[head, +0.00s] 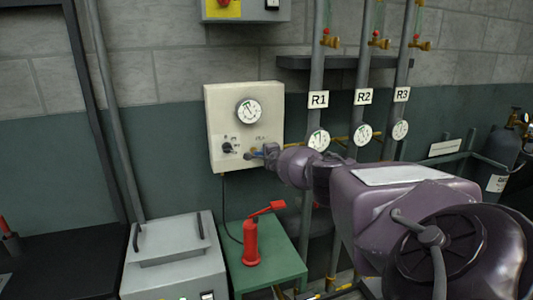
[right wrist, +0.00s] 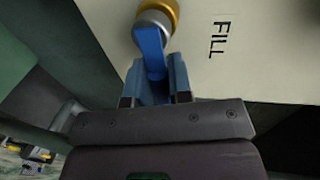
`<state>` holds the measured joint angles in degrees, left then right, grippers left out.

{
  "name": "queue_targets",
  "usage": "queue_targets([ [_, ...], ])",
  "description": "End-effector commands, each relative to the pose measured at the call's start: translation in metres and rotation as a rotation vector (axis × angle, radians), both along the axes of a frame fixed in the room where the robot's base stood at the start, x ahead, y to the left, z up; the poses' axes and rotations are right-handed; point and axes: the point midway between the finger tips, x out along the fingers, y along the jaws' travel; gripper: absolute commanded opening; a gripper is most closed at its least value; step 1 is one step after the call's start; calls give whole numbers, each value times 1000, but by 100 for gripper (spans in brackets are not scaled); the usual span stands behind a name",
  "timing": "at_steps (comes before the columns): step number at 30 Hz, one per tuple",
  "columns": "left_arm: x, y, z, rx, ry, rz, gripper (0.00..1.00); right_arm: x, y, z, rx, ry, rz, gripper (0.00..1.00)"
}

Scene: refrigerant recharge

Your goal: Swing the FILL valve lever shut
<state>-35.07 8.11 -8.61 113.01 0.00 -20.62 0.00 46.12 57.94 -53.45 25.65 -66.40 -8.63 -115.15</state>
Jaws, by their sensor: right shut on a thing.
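The cream control panel (head: 215,130) hangs on the wall with a round gauge (head: 249,111) and a black knob (head: 227,148). The FILL valve has a blue lever (right wrist: 151,45) on a grey and brass hub (right wrist: 156,17), beside the printed FILL label (right wrist: 218,40). My right gripper (right wrist: 156,88) is shut on the lever's free end, one finger on each side. In the head view my right gripper (head: 264,154) is at the panel's lower right and largely hides the valve. My left gripper is not in view.
Pipes labelled R1 (head: 319,99), R2 (head: 363,97) and R3 (head: 401,94) with gauges stand right of the panel, behind my right arm. Below are a green table (head: 285,262) with a red tool (head: 250,243) and a grey machine (head: 170,270). Wall left of the panel is clear.

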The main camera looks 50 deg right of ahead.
Motion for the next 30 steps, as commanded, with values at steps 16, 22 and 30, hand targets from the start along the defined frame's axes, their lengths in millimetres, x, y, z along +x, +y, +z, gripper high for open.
queue_targets([
  [16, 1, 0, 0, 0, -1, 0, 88, 0, -1, 0, -3, 1, 0, 44],
  [22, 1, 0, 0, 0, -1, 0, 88, 0, 0, 0, -2, 0, -1, 44],
  [30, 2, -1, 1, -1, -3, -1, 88, -2, -2, 2, -2, 0, 0, 44],
])
